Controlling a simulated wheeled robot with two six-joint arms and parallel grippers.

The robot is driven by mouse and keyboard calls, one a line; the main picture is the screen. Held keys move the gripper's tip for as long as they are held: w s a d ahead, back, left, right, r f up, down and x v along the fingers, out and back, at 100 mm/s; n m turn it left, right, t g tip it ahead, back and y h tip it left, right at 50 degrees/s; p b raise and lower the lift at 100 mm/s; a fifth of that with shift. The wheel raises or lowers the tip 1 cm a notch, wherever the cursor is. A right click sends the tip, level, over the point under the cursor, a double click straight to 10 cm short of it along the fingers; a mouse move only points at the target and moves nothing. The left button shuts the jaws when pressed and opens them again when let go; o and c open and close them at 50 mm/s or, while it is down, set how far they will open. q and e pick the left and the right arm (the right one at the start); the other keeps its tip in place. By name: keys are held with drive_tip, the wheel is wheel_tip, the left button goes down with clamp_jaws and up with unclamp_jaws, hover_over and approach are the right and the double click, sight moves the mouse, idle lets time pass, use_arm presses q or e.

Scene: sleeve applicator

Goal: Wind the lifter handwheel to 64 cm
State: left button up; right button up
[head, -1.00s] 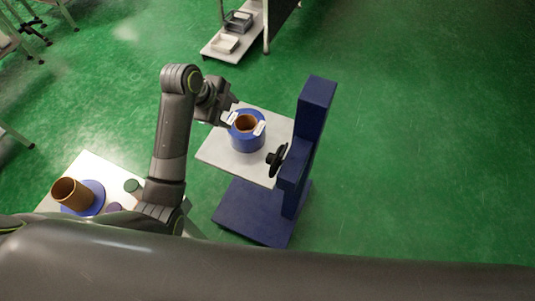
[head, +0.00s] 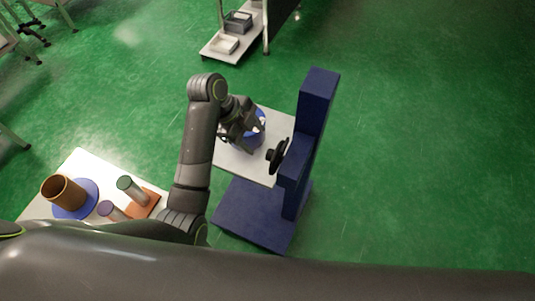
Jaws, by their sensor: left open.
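The lifter is a dark blue column (head: 314,120) on a blue base (head: 250,215), with a pale platform (head: 250,168) to the left of the column. The black handwheel (head: 277,156) is on the column's left side, at the platform's right edge. No height reading can be made out. My left gripper (head: 240,146) is open above the platform, left of the handwheel and apart from it. It partly hides a blue round part (head: 261,136) on the platform. My right gripper is not in view.
At lower left, a white table (head: 84,162) holds a brown tube (head: 62,192) on a blue disc (head: 92,205) and an orange-brown base (head: 146,203) with small cylinders. A shelf cart (head: 211,52) stands at the back. The floor right of the lifter is clear.

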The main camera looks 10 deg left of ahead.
sight(268, 152)
use_arm(q)
drive_tip(key=p+x, duration=0.1)
drive_tip(key=x, duration=0.8)
drive_tip(key=shift+d, duration=0.1)
drive_tip(key=c, duration=1)
drive_tip(key=shift+o, duration=0.2)
